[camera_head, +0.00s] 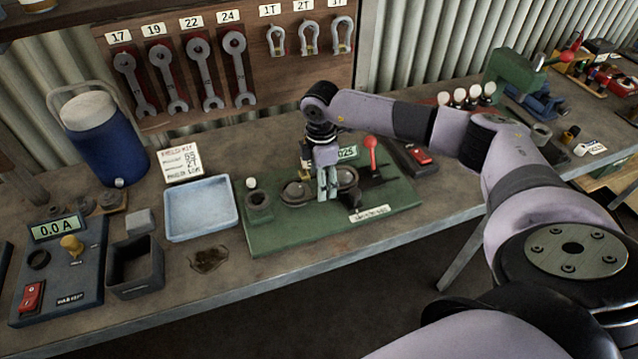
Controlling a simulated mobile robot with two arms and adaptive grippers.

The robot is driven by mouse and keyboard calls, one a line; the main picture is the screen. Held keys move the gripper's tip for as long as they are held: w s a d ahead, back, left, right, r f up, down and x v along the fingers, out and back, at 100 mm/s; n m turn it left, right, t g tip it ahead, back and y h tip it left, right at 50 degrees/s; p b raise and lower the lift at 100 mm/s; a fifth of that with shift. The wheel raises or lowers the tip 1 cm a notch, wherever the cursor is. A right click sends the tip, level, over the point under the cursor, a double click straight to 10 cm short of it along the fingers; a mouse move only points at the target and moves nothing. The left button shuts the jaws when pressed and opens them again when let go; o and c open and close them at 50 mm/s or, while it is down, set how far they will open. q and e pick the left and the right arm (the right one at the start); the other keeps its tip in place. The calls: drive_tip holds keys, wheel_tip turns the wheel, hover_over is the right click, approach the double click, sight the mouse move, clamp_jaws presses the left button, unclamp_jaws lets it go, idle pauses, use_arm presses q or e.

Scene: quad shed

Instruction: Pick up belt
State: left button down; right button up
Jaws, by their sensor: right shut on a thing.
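My right gripper (327,185) points down at the green board (275,233) on the bench. It is between two round pulley-like discs, the left disc (297,193) and the right disc (347,178). Its fingers are shut on what appears to be the belt at the discs; the fingers hide most of it, and its outline is too small and dark to make out. A red-knobbed lever (371,152) stands on the board just right of the gripper. My left gripper is not in view.
A pale blue tray (201,236), a dark open box (135,284) and a meter panel (70,268) stand to the left. A dark brown patch (208,259) lies before the tray. A green vise-like machine (512,72) stands at the back right. Spanners hang behind.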

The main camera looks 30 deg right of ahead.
drive_tip(key=shift+r, duration=0.15)
drive_tip(key=shift+r, duration=0.5)
wheel_tip(320, 180, up, 19)
drive_tip(key=b, duration=0.4)
drive_tip(key=shift+r, duration=0.15)
idle(0.7)
